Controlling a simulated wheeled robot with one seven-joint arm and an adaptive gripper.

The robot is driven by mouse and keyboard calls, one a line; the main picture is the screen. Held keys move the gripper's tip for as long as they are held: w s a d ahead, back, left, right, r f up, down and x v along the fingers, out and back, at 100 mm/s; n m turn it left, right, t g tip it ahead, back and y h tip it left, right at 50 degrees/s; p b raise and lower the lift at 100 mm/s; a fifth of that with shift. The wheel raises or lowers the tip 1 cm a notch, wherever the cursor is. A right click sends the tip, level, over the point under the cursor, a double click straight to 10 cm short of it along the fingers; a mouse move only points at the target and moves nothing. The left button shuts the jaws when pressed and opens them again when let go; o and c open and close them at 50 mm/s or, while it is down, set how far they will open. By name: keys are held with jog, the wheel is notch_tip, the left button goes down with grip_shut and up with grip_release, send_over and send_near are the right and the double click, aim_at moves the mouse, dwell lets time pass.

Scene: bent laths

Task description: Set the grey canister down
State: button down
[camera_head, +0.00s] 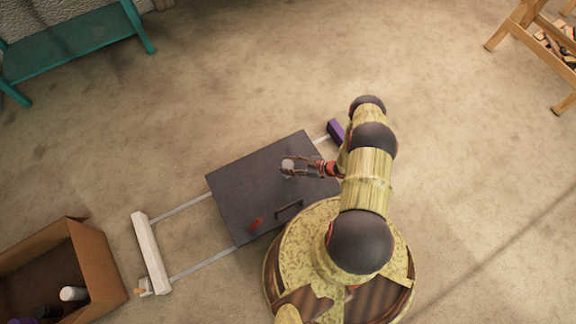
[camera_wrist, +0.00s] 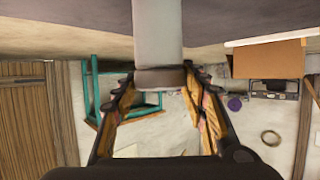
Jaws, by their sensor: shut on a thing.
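The grey canister (camera_wrist: 157,35) is between the fingers of my gripper (camera_wrist: 159,74) in the wrist view. It is a plain light grey cylinder with a dark brown band at its near end. Its far end runs out of the top of the wrist picture. In the head view the canister (camera_head: 288,164) shows as a small pale round shape at the tips of my gripper (camera_head: 296,166), over the dark grey flat top (camera_head: 240,190). My gripper is shut on the canister. I cannot tell whether the canister touches the surface below it.
The dark top carries a dark handle (camera_head: 289,210) and a small red thing (camera_head: 255,224). A white bar (camera_head: 150,252) on thin rails lies to its left, a purple block (camera_head: 336,130) at its right corner. An open cardboard box (camera_head: 98,265) stands lower left. A teal bench (camera_head: 75,45) is upper left.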

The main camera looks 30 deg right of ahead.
jog(key=c, duration=1)
grip_release()
